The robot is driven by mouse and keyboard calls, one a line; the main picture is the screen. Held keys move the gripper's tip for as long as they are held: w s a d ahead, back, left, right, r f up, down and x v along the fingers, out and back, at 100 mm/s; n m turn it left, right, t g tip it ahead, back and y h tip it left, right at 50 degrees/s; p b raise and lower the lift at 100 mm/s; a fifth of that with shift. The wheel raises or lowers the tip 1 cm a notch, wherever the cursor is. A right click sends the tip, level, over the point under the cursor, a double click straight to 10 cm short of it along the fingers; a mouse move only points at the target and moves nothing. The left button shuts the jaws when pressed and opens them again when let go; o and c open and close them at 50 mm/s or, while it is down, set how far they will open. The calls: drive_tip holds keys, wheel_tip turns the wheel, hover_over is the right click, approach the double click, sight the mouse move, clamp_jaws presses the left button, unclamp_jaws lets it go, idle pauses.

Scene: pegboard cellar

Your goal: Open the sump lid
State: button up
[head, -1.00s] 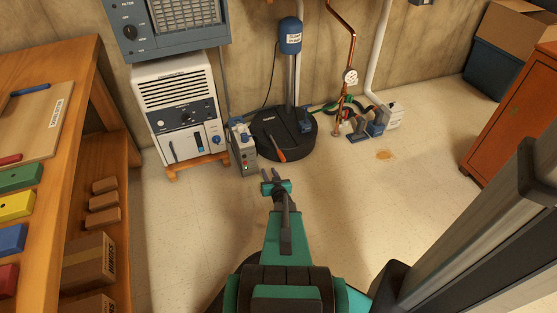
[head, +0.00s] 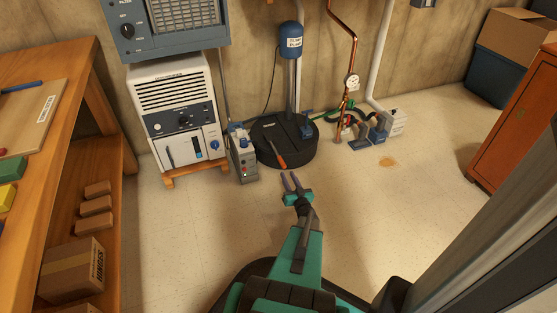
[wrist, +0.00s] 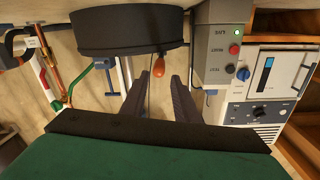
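The sump lid (head: 268,129) is the black round top of a low drum against the back wall, and it looks shut. An orange-handled tool or lever (head: 278,154) rests at its front edge; its orange end also shows in the wrist view (wrist: 158,68). The black side of the sump (wrist: 120,30) fills the top of the upside-down wrist view. My gripper (head: 290,177) is in front of the sump, apart from it. Its two fingers are spread (wrist: 157,85) with nothing between them, on either side of the orange handle's line.
A blue-topped pump (head: 291,42) stands on the sump. A grey control box (head: 242,156) stands close on its left, beside a white dehumidifier (head: 177,115). Copper pipe (head: 348,90) and valves are on the right. A wooden shelf bench (head: 70,120) is left. The floor between is clear.

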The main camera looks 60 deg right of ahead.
sight(279, 158)
drive_tip(key=b+x, duration=0.4)
drive_tip(key=x, duration=0.8)
drive_tip(key=shift+w+d+f+b, duration=0.1)
drive_tip(key=shift+w+f+b, duration=0.05)
drive_tip(key=shift+b, duration=0.25)
drive_tip(key=shift+w+d, duration=0.4)
drive_tip(key=shift+w, duration=0.1)
